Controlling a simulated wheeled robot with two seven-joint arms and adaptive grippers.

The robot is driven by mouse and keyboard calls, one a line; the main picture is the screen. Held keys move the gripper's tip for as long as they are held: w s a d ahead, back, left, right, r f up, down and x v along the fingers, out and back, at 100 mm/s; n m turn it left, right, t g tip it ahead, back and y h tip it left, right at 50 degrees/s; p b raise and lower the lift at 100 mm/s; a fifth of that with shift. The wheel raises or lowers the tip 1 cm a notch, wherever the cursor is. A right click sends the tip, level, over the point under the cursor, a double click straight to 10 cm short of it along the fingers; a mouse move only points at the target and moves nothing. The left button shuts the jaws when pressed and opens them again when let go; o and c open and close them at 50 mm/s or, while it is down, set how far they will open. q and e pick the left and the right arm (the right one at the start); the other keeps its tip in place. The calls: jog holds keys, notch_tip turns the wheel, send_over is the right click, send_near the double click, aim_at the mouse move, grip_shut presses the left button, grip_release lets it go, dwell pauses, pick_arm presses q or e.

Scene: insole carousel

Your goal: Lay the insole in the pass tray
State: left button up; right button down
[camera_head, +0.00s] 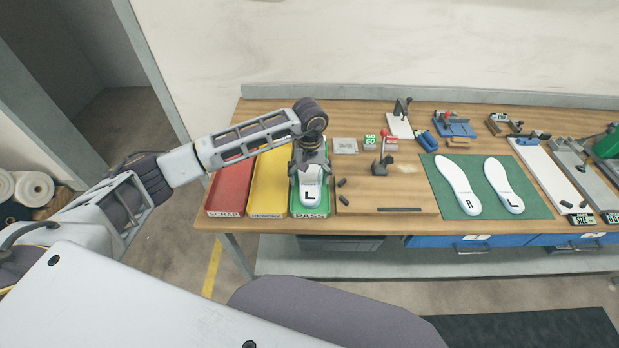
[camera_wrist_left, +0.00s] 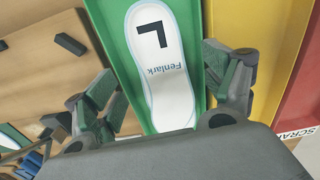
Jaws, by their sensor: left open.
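The white insole marked L (camera_head: 310,194) lies in the green pass tray (camera_head: 310,215), at the left end of the bench. In the left wrist view the insole (camera_wrist_left: 160,60) lies along the green tray (camera_wrist_left: 112,22), with its L and "Fenlark" print facing up. My left gripper (camera_head: 309,172) is over the tray. In the left wrist view its two fingers (camera_wrist_left: 165,95) stand apart, one on each side of the insole, with gaps between them and it. The part of the insole nearest the palm is hidden. My right gripper is not in view.
A yellow tray (camera_head: 268,207) and a red scrap tray (camera_head: 228,201) stand left of the pass tray. A wooden board (camera_head: 385,200) with small dark blocks is to its right. Two more insoles (camera_head: 458,185) lie on a green mat (camera_head: 435,192) further right.

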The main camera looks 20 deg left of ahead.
pick_arm(q)
notch_tip(320, 180, up, 10)
jog(key=shift+r, duration=0.25)
dwell(0.3)
dwell(0.9)
